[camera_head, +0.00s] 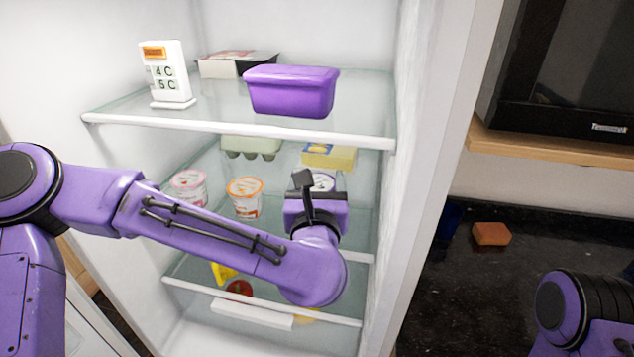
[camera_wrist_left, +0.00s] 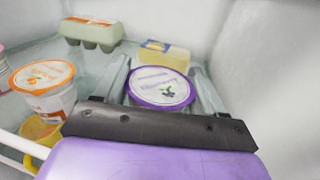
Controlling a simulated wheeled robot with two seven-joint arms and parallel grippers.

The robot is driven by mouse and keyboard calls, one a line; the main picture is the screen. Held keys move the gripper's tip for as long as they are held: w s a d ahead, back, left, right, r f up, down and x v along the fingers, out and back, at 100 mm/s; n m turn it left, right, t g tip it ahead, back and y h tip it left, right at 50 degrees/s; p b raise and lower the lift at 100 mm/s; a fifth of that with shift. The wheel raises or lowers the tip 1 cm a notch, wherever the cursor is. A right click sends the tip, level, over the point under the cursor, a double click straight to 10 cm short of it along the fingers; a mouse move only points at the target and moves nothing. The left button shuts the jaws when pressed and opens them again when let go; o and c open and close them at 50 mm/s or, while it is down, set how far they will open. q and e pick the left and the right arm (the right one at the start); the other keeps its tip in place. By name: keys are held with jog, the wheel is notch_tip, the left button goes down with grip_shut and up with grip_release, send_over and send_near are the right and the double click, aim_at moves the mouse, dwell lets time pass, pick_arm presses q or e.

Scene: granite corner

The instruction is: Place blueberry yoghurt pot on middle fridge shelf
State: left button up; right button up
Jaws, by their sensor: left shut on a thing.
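The blueberry yoghurt pot (camera_wrist_left: 160,87) has a white lid with a purple rim and shows between my fingers in the left wrist view. In the head view only part of its pale lid (camera_head: 322,182) shows. My left gripper (camera_wrist_left: 163,92) is shut on it, inside the fridge, over the middle shelf (camera_head: 361,257). Whether the pot's base touches the glass is hidden. An orange-lidded pot (camera_head: 245,197) and a pink-lidded pot (camera_head: 188,187) stand on that shelf to the left. My right gripper is out of view; only part of my right arm shows.
An egg box (camera_head: 250,147) and a yellow-and-blue pack (camera_head: 328,156) stand behind the pots. The upper shelf (camera_head: 240,127) carries a purple tub (camera_head: 291,91) and a thermometer (camera_head: 167,73) above my arm. The fridge's right wall is close to my gripper.

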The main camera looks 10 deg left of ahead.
pick_arm(q)
notch_tip(320, 180, down, 2)
jog(key=shift+f+p, duration=0.1)
jog(key=shift+p, duration=0.2)
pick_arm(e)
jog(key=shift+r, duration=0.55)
pick_arm(q)
jog(key=shift+f, duration=0.1)
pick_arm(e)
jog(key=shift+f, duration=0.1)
pick_arm(q)
jog(key=shift+f+b, duration=0.15)
jog(key=shift+b, duration=0.25)
jog(key=o, duration=1.2)
jog(key=shift+o, duration=0.2)
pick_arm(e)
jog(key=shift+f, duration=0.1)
